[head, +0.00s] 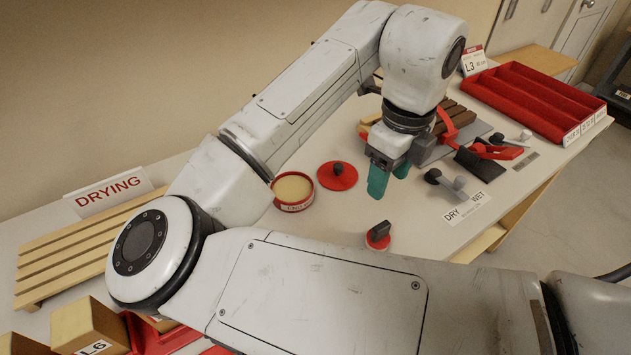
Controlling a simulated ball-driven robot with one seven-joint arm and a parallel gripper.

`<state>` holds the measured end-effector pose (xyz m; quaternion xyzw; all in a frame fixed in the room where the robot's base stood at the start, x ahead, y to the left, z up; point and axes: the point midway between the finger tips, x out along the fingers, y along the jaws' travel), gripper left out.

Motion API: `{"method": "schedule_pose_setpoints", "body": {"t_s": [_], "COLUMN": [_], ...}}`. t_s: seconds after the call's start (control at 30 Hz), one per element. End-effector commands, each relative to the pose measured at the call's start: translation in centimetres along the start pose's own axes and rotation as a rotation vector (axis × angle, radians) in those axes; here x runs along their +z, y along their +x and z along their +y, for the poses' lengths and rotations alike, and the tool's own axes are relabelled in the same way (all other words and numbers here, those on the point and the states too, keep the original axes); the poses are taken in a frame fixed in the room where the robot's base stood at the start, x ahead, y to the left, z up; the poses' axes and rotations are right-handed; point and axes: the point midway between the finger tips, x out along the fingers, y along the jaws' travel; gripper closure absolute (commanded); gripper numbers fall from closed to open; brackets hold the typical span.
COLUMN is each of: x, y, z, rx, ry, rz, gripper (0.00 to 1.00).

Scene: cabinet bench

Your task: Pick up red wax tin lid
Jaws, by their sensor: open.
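The red wax tin lid (338,177) is a flat red disc with a dark knob on top. It lies on the bench in the head view, just right of the open wax tin (293,191), which is red with pale yellow wax inside. My gripper (384,182) has green fingers and points down over the bench, to the right of the lid and apart from it. It is open, and I see nothing between its fingers.
A small red piece with a dark handle (378,235) stands in front of my gripper. Grey and red tools lie right, beside the DRY/WET label (465,208). A red divided tray (535,98) is at back right. A slatted wooden rack (80,245) is left by the DRYING sign (108,190).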

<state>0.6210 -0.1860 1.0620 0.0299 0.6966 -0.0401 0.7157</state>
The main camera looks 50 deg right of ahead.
Motion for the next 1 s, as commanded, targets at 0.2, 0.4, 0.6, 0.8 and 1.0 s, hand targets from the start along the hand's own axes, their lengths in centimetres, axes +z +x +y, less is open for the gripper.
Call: {"method": "schedule_pose_setpoints", "body": {"t_s": [0.2, 0.4, 0.6, 0.8, 1.0], "x": [6.8, 12.4, 15.6, 16.4, 16.4], "y": [0.1, 1.2, 2.5, 3.6, 6.6], "z": [-3.5, -5.5, -6.3, -6.4, -6.4], "rx": [-0.021, -0.010, 0.022, 0.037, 0.038], "ry": [-0.630, -1.243, -1.656, -1.787, -1.789], "rz": [-0.002, 0.009, 0.011, 0.009, 0.010], "gripper": [0.43, 0.43, 0.43, 0.43, 0.43]}}
